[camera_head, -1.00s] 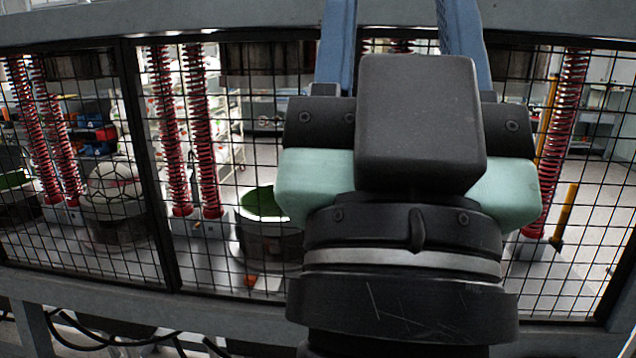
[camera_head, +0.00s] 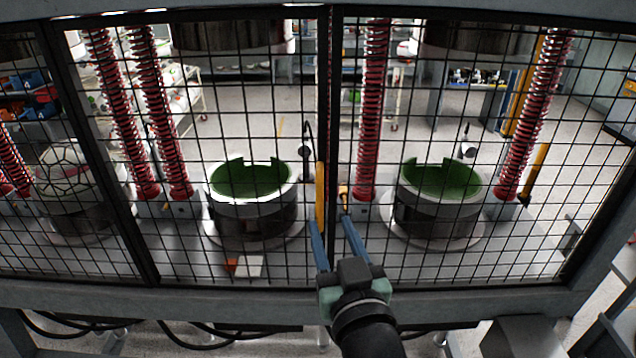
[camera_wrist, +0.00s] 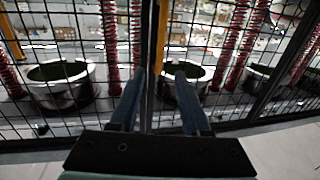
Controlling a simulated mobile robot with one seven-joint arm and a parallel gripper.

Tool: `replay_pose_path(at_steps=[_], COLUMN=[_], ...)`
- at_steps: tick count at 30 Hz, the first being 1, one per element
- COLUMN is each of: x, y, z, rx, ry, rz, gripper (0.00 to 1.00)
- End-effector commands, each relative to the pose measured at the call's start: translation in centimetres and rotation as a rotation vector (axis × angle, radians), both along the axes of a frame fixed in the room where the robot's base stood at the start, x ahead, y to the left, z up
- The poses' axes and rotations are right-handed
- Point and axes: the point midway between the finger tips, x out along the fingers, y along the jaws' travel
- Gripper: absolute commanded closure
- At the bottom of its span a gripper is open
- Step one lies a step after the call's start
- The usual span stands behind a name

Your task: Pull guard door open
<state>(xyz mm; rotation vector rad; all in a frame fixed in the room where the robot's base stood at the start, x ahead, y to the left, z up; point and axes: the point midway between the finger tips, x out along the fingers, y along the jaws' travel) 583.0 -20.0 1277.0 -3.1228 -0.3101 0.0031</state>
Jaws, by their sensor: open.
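The guard door is black wire mesh in dark frames (camera_head: 330,100), standing in front of the press. A narrow yellow upright handle (camera_head: 320,195) is at the dark upright between two mesh panels. It also shows in the wrist view (camera_wrist: 160,35). My gripper (camera_head: 334,222) is open, its two blue fingers pointing up toward the mesh just below the handle. In the wrist view the fingers (camera_wrist: 157,80) lie either side of the dark upright, with the handle beyond them between the tips. I see no contact. The panels look shut.
Behind the mesh are green-lined round moulds (camera_head: 252,180), (camera_head: 440,185), red coil springs (camera_head: 372,110) and a ball (camera_head: 75,172) at left. A grey frame beam (camera_head: 230,300) runs below the mesh. Black cables (camera_head: 200,335) hang under it.

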Motion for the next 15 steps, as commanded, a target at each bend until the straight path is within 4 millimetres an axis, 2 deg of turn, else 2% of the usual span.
replay_pose_path(at_steps=[6,15], x=[4.0,8.2], y=[0.8,1.6], z=[0.5,0.4], rx=[-0.001,-0.001], ry=[0.0,-0.002], rz=[0.001,0.0], gripper=[0.53,0.53])
